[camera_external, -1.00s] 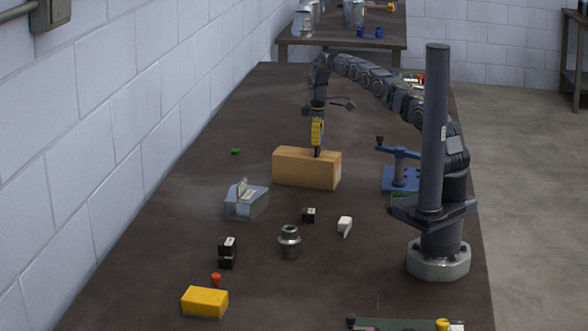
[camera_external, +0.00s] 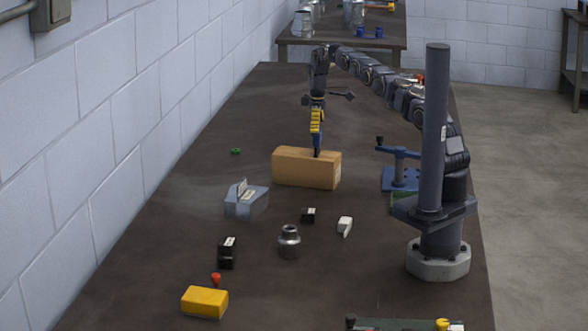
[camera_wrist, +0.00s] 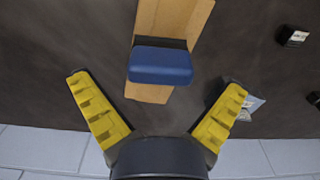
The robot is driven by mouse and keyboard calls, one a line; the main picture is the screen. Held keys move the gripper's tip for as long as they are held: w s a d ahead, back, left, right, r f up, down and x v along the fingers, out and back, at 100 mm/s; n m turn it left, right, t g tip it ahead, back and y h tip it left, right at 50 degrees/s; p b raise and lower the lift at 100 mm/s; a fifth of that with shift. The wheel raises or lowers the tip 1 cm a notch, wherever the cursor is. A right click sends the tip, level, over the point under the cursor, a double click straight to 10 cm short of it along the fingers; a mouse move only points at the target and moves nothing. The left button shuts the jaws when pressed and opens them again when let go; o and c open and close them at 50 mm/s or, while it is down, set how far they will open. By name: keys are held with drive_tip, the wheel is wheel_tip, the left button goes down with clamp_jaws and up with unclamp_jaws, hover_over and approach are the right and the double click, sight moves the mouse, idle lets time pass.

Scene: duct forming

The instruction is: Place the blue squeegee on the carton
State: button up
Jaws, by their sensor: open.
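The carton (camera_external: 300,170) is a long light-brown block lying on the dark table in the external view. It also shows in the wrist view (camera_wrist: 180,20). The blue squeegee (camera_wrist: 161,66) is on the carton's top, blue end toward the wrist camera, with a dark edge beside it. In the external view the squeegee (camera_external: 317,144) stands up from the carton, just below my fingers. My gripper (camera_external: 316,131) is above it. In the wrist view its yellow-padded fingers are spread wide, open and empty, apart from the squeegee.
A grey-blue block (camera_external: 246,202) lies left in front of the carton. A blue clamp-like stand (camera_external: 400,178) is to the right. A metal bottle-shaped part (camera_external: 289,242), small black boxes and a yellow block (camera_external: 204,302) lie nearer. The table behind the carton is mostly clear.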

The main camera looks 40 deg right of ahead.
wheel_tip(320, 180, up, 4)
drive_tip(key=shift+s+a+r, duration=0.1)
drive_tip(key=shift+s+r, duration=0.1)
drive_tip(key=shift+r, duration=0.45)
drive_tip(key=s+a+r+m+g, duration=0.1)
drive_tip(key=s+a+r+m, duration=0.15)
drive_tip(key=s+r, duration=0.6)
drive_tip(key=s+a+r+m, duration=0.2)
drive_tip(key=s+a+r, duration=0.25)
drive_tip(key=s, duration=0.65)
drive_tip(key=s+f+m, duration=0.2)
drive_tip(key=s+m, duration=0.2)
drive_tip(key=s, duration=2.2)
drive_tip(key=shift+s+a+f+m+g, duration=0.3)
drive_tip(key=shift+s+f+m, duration=0.05)
drive_tip(key=shift+s, duration=0.05)
